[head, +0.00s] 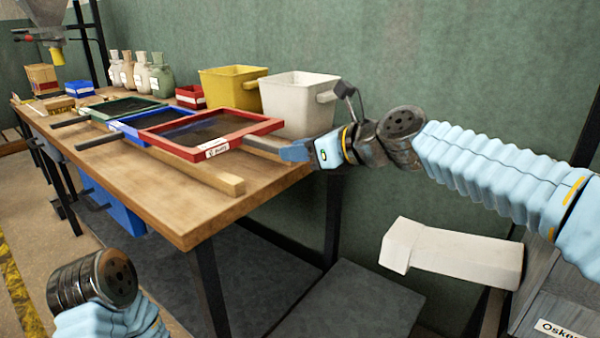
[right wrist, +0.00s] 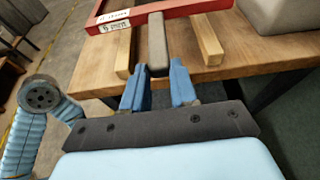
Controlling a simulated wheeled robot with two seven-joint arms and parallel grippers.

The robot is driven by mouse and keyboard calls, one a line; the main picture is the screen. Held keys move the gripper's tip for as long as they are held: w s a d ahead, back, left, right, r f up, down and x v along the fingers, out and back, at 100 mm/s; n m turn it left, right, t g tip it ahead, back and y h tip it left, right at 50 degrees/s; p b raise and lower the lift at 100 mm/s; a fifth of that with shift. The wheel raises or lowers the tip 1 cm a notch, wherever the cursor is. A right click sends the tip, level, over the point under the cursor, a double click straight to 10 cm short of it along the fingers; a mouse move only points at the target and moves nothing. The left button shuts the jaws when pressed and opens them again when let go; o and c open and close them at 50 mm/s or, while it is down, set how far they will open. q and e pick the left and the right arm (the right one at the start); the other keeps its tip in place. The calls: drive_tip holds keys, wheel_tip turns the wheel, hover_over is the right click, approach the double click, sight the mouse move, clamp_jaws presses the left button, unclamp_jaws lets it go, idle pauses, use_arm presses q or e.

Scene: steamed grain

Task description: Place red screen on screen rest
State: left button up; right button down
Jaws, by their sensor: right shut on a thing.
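The red screen (head: 247,139) is a red rectangular frame with dark mesh, a white label and a grey handle (right wrist: 157,40) at its near side. My right gripper (head: 292,151) is shut on this handle at the table's right end; its blue fingers flank the handle in the right wrist view (right wrist: 158,84). The screen rest, two wooden rails (head: 230,183), lies under the frame; the rail ends (right wrist: 207,42) jut out on both sides of the handle. I cannot tell whether the frame touches the rails. My left gripper is out of view; only my left wrist shows.
A blue screen (head: 116,125) and a green screen (head: 97,111) lie left of the red one. A white bucket (head: 290,100) and a yellow bucket (head: 225,90) stand behind it, near the wall. The table's front right corner (head: 190,225) is bare.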

drive_tip(key=f+b, duration=0.1)
drive_tip(key=f, duration=0.2)
drive_tip(key=shift+w+d+f+b, duration=0.1)
drive_tip(key=shift+w+f+b, duration=0.25)
drive_tip(key=shift+b, duration=0.05)
drive_tip(key=c, duration=0.9)
unclamp_jaws()
drive_tip(key=shift+f, duration=0.1)
drive_tip(key=v, duration=1.2)
drive_tip(key=shift+s, duration=0.1)
